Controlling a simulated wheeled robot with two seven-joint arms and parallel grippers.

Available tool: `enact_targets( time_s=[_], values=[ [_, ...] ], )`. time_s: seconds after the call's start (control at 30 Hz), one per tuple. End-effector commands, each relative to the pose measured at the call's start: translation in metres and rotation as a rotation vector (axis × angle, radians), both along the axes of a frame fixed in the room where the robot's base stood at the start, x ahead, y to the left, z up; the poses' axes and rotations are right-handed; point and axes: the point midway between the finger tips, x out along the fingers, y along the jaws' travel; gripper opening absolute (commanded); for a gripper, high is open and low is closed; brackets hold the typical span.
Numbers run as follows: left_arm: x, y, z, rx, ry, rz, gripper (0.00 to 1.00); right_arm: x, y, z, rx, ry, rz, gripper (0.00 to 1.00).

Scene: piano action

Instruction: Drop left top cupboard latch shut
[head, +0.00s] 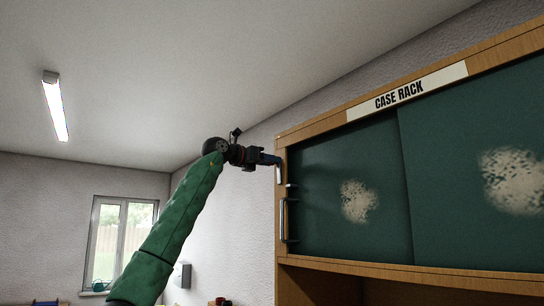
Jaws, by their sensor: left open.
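The top cupboard (340,262) has a wooden frame and two dark green sliding doors. The left door (320,160) covers the left part of the front. A vertical metal bar handle (284,222) is at its left edge. A small pale metal piece (291,185) sits just above the handle and may be part of the latch; it is too small to tell its position. My left gripper (277,168) is open at the cupboard's left edge, above the handle. I cannot tell whether it touches anything. My right gripper is not in view.
A sign reading CASE RACK (405,92) is on the cupboard's top rail. The right sliding door (470,170) has a pale worn patch, as does the left. An open shelf space lies below the doors.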

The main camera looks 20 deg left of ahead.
Motion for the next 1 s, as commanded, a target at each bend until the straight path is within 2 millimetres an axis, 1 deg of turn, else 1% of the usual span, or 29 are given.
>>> enact_targets(
  time_s=[0.03, 0.1, 0.43, 0.63, 0.67, 0.87, 1.0],
  values=[
    [0.0041, -0.0032, 0.0031, -0.001, 0.001, -0.001, 0.42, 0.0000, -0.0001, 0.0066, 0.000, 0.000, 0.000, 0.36],
    [0.0079, -0.0059, 0.0022, -0.001, 0.000, 0.000, 0.42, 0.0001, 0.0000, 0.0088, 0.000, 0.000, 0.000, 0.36],
    [0.0110, -0.0083, -0.0002, -0.001, -0.001, 0.000, 0.42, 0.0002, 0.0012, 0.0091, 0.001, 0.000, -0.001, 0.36],
    [0.0110, -0.0083, -0.0002, -0.001, -0.001, 0.000, 0.02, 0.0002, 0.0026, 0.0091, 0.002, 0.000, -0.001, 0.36],
    [0.0110, -0.0083, -0.0002, -0.001, -0.001, 0.000, 0.00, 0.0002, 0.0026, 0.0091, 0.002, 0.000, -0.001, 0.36],
    [0.0101, -0.0083, -0.0005, 0.001, -0.002, 0.001, 0.00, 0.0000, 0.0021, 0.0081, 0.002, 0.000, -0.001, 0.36],
    [0.0040, -0.0088, -0.0015, 0.011, -0.011, 0.001, 0.00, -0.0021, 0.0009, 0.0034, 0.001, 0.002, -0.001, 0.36]
  ],
)
